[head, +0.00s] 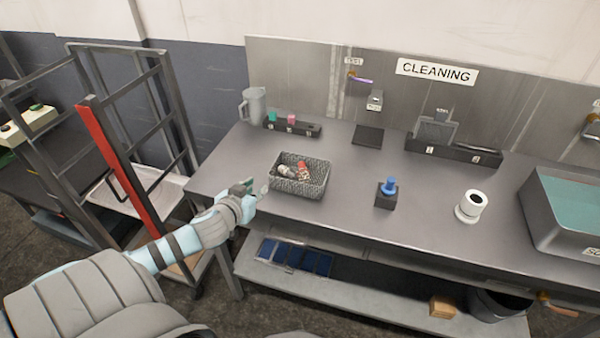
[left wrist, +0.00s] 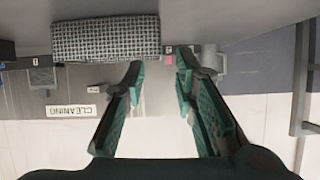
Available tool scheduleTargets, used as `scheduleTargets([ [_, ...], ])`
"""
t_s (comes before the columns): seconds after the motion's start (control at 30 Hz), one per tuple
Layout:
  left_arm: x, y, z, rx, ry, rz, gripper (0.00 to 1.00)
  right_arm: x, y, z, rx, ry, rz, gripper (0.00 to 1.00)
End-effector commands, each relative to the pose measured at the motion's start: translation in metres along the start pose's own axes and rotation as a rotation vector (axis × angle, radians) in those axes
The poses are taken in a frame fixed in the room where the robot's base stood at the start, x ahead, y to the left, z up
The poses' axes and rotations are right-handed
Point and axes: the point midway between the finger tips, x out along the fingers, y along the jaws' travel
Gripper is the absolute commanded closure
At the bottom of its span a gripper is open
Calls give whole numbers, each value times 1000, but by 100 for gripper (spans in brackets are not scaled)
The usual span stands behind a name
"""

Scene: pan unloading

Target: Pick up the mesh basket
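The mesh basket (head: 301,188) is a grey woven-looking rectangular basket near the left end of the metal table (head: 340,222). A few small objects (head: 298,168), some red and some pale, lie in it. My left gripper (head: 257,188) is just left of the basket at about its height. In the left wrist view the basket (left wrist: 105,38) fills the upper left, beyond the fingers. The left gripper (left wrist: 160,62) has its two green-padded fingers apart with nothing between them. My right gripper is in neither view.
A grey jug (head: 254,106) and a dark rack (head: 292,127) stand behind the basket. A cart with a red post (head: 122,172) is left.

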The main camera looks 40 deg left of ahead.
Motion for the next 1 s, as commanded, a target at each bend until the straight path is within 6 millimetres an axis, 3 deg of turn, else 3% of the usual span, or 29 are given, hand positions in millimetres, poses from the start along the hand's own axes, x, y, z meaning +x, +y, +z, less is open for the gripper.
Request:
scheduleTargets([
  [0.03,8,-5,-16,-12,37,10,74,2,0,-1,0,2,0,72],
  [0.1,21,-8,-24,-32,59,19,74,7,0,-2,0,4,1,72],
  [0.4,89,-5,-26,-37,59,23,74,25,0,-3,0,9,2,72],
  [0.57,104,-4,-28,-35,58,24,74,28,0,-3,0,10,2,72],
  [0.8,148,-1,-28,-36,59,24,74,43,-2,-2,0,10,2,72],
  [1.0,153,-1,-30,-32,57,25,74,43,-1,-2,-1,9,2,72],
])
